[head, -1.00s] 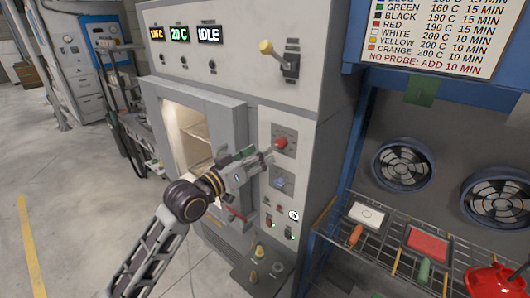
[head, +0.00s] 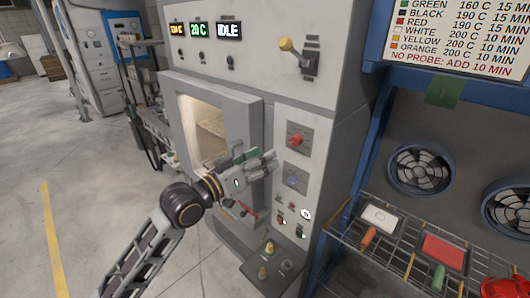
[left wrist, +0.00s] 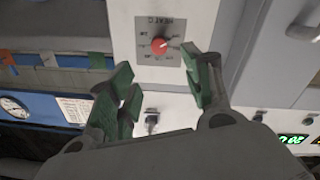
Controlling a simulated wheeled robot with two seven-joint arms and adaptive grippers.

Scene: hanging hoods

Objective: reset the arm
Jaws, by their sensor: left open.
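My left gripper (head: 258,158) is in front of the oven's control panel in the head view, open and empty, with green pads on its fingers. In the left wrist view its fingers (left wrist: 165,85) stand apart, with a red knob (left wrist: 159,46) seen beyond the gap. In the head view the red knob (head: 297,140) sits on a grey plate just right of the fingertips; I see no contact. My left arm (head: 150,245) reaches up from the bottom. My right gripper is not in view.
The oven (head: 260,70) shows IDLE and has a lit chamber (head: 205,130). A yellow-tipped lever (head: 287,45) is at its upper right. A wire rack (head: 400,245) at the right holds a white sample tray (head: 380,217) and a red one (head: 443,250). Open floor (head: 90,190) lies left.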

